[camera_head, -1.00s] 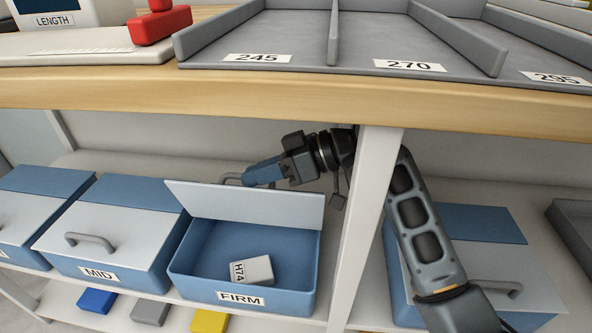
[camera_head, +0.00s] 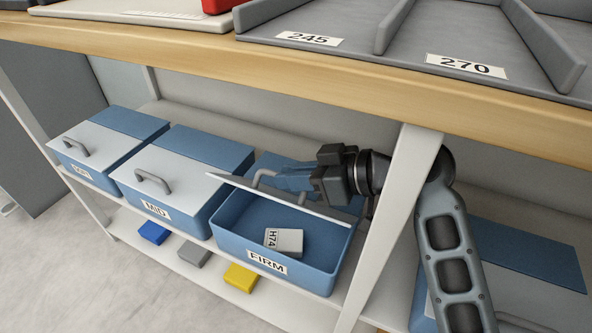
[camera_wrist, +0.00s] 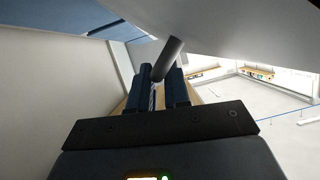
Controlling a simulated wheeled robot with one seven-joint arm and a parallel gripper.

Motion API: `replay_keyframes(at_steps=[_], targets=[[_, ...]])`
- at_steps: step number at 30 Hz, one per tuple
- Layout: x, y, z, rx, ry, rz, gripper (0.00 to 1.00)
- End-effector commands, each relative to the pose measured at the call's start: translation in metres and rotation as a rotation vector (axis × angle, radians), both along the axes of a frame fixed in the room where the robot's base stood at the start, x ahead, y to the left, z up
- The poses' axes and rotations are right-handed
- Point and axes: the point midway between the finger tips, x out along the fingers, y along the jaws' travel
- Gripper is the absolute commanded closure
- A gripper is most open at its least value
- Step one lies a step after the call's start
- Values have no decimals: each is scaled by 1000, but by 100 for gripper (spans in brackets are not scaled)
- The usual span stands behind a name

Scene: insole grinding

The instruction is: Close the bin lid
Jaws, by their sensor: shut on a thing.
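The FIRM bin (camera_head: 283,236) stands on the shelf under the table, with a white block marked H74 (camera_head: 285,240) inside. Its pale lid (camera_head: 318,211) is tilted, partly lowered over the back of the bin, and the front stays open. My gripper (camera_head: 266,178) is behind the lid, shut on the lid handle (camera_head: 257,181). In the wrist view my gripper's fingers (camera_wrist: 162,82) are closed around the grey handle bar (camera_wrist: 168,58), with the lid's underside or face (camera_wrist: 220,22) above.
The MID bin (camera_head: 168,185) and another bin (camera_head: 95,148) stand to the left with lids closed. The wooden tabletop edge (camera_head: 300,75) runs above. Coloured blocks (camera_head: 241,276) lie on the lower shelf.

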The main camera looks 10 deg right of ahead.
Motion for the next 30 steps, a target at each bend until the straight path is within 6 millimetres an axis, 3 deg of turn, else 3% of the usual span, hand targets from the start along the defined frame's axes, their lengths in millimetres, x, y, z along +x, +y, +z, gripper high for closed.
replay_keyframes(at_steps=[8, 9, 10, 20, 30], targets=[[0, -1, 0, -1, 1, -1, 100], [0, -1, 0, -1, 1, -1, 79], [0, -1, 0, -1, 1, -1, 77], [-3, -5, 3, 0, 1, 0, 77], [-27, -47, 24, 0, 1, -4, 77]])
